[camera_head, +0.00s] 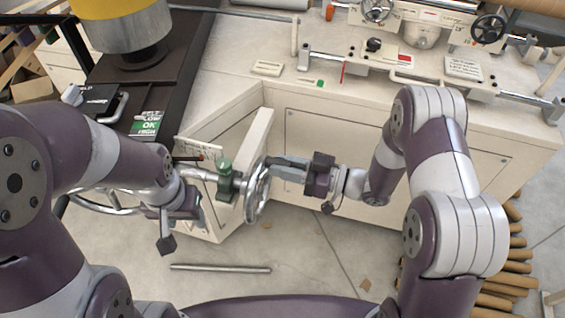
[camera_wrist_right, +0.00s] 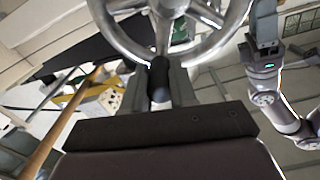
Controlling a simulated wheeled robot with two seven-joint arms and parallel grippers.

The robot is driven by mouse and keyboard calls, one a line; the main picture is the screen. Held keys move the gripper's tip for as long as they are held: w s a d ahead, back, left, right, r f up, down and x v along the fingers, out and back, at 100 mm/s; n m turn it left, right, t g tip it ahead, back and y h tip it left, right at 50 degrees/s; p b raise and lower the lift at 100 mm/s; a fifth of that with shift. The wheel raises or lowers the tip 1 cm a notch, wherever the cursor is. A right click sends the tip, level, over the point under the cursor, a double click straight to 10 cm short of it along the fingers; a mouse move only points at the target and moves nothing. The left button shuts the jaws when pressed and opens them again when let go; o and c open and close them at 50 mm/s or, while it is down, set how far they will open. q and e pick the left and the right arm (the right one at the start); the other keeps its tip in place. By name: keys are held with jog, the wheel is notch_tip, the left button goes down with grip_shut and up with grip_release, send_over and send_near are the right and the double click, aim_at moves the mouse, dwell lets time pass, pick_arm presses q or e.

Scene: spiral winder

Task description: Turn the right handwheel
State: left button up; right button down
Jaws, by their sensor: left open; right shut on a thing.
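The right handwheel (camera_head: 264,195) is a silver spoked wheel, seen nearly edge-on in the head view, on a shaft with a green fitting (camera_head: 225,180). In the right wrist view the wheel's rim and spokes (camera_wrist_right: 128,38) fill the top. My right gripper (camera_head: 279,167) reaches it from the right. Its fingers are shut around the wheel's dark handle (camera_wrist_right: 159,80), which stands upright between them in the wrist view. My left gripper (camera_wrist_right: 264,20) is apart from this wheel, to its left in the head view. Its fingertips are hard to make out there.
A cream machine cabinet (camera_head: 365,150) stands behind the wheel, with an angled panel beside it. Another handwheel (camera_head: 105,205) is at the left, partly behind my left arm. A metal rod (camera_head: 220,268) lies on the floor. Cardboard tubes (camera_head: 515,255) lie at the right.

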jog(key=m, duration=0.1)
jog(key=w+f+m+p, duration=0.1)
jog(key=m, duration=0.1)
jog(key=shift+w+d, duration=0.1)
jog(key=shift+d, duration=0.15)
jog(key=shift+w+d+f+m+p, duration=0.1)
jog(key=shift+w+f+m+p, duration=0.35)
jog(key=shift+m, duration=0.45)
jog(key=shift+w+d+f+m+p, duration=0.1)
jog(key=shift+w+f+m+p, duration=0.1)
jog(key=shift+f+m, duration=0.6)
jog(key=shift+w+d+f+m+p, duration=0.15)
jog(key=shift+f+m, duration=0.25)
jog(key=shift+m, duration=0.65)
jog(key=shift+w+a+f+m+p, duration=0.1)
jog(key=shift+w+f+m, duration=0.15)
jog(key=shift+f+m, duration=0.55)
jog(key=shift+r+m, duration=0.15)
jog(key=shift+m, duration=0.1)
jog(key=c, duration=0.9)
grip_release()
jog(key=shift+r, duration=0.1)
jog(key=shift+d, duration=0.15)
